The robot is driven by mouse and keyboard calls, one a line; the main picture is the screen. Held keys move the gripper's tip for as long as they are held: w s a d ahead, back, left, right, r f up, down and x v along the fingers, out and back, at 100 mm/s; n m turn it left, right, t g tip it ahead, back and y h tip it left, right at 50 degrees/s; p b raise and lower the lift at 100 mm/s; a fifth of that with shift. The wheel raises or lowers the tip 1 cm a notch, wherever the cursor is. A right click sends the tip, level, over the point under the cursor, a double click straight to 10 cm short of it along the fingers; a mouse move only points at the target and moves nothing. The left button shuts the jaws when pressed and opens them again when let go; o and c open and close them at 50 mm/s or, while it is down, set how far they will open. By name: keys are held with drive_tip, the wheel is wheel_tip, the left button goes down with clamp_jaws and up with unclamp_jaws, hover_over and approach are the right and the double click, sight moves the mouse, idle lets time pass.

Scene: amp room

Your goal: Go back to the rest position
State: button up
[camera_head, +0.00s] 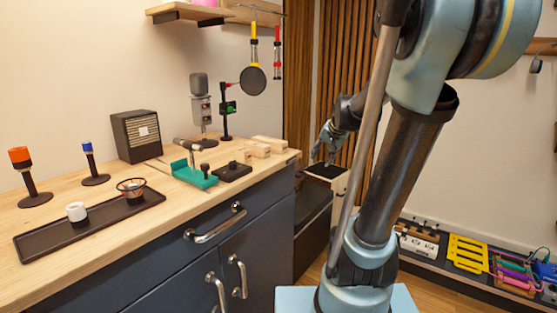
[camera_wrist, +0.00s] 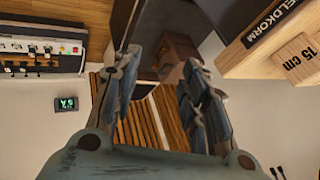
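My gripper (camera_head: 321,153) hangs in the air to the right of the workbench's end, in front of the wooden slats, in the head view. In the wrist view my gripper (camera_wrist: 155,85) has its two blue-grey fingers spread apart. No object is held between them. My arm stands bent, with its upper part filling the right of the head view.
The wooden workbench (camera_head: 232,193) carries a dark tray (camera_head: 120,213), a grey speaker (camera_head: 136,136) and a green stand (camera_head: 190,174). A low shelf with yellow racks (camera_head: 468,254) is at the right. The wrist view shows a "15 cm" wooden block (camera_wrist: 297,60) and a knobbed panel (camera_wrist: 40,47).

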drive_tip(key=s+f+n+g, duration=0.1)
drive_tip(key=s+f, duration=0.3)
drive_tip(key=s, duration=0.5)
drive_tip(key=s+d+f+n+g+h, duration=0.1)
drive_tip(key=s+f+n+g, duration=0.1)
drive_tip(key=s+f, duration=0.3)
drive_tip(key=s+d+f+n+g+h, duration=0.1)
drive_tip(key=s+f, duration=0.3)
drive_tip(key=s, duration=0.9)
drive_tip(key=shift+f+n, duration=0.3)
drive_tip(key=shift+n, duration=0.5)
drive_tip(key=shift+s, duration=0.1)
